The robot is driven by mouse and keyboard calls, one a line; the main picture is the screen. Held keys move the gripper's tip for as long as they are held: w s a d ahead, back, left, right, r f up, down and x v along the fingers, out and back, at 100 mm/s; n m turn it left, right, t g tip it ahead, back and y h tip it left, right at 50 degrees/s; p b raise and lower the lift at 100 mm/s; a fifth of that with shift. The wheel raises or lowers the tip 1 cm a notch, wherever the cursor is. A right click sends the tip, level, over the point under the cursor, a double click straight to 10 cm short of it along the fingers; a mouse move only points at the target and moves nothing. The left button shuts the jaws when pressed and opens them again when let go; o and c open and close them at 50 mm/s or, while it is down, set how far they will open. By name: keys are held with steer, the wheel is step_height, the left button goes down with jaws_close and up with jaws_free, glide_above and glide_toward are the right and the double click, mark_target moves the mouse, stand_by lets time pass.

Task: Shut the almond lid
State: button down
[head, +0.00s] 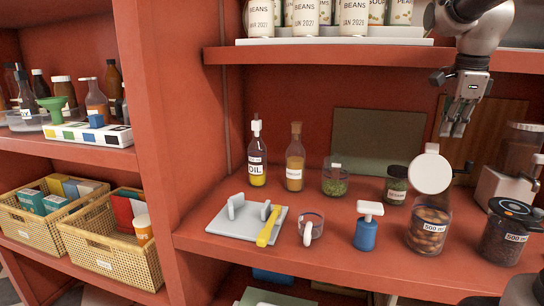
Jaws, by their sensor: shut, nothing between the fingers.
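The almond canister (428,228) is a clear jar of brown nuts with a "500" label, standing toward the front right of the red shelf. Its round white lid (430,173) stands up, open, above the back of the jar, its flat face toward the camera. My gripper (453,132) hangs from the upper right, above and slightly right of the lid in the picture. Its fingers point down and are shut and empty. It appears apart from the lid, but the depth between them is hard to tell.
A dark canister (501,236) stands right of the almonds, with a grinder (512,170) behind. A blue dispenser (366,228) stands left, and a dark-lidded jar (396,186) behind. An upper shelf (380,57) with cans overhangs. Bare shelf shows along the front edge.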

steer(key=shift+s, duration=0.1)
stand_by(0.3)
steer(key=s, duration=0.1)
steer(key=s+a, duration=0.1)
steer(key=s, duration=0.1)
steer(key=s+r, duration=0.1)
steer(key=shift+s+a, duration=0.15)
steer(key=shift+s, duration=0.1)
stand_by(0.4)
steer(key=shift+s+a+f, duration=0.2)
steer(key=shift+s+a, duration=0.05)
steer(key=shift+s, duration=0.5)
steer(key=shift+s+a+f, duration=0.15)
steer(key=shift+s+a, duration=0.05)
steer(key=shift+s, duration=0.6)
steer(key=shift+s+a+f, duration=0.2)
steer(key=shift+s+a, duration=0.05)
steer(key=shift+s, duration=0.5)
steer(key=shift+s+a+f, duration=0.3)
steer(key=shift+s+f, duration=0.45)
steer(key=shift+s, duration=0.2)
steer(key=shift+s+a+f, duration=0.25)
steer(key=shift+s+f, duration=0.45)
steer(key=shift+s, duration=0.25)
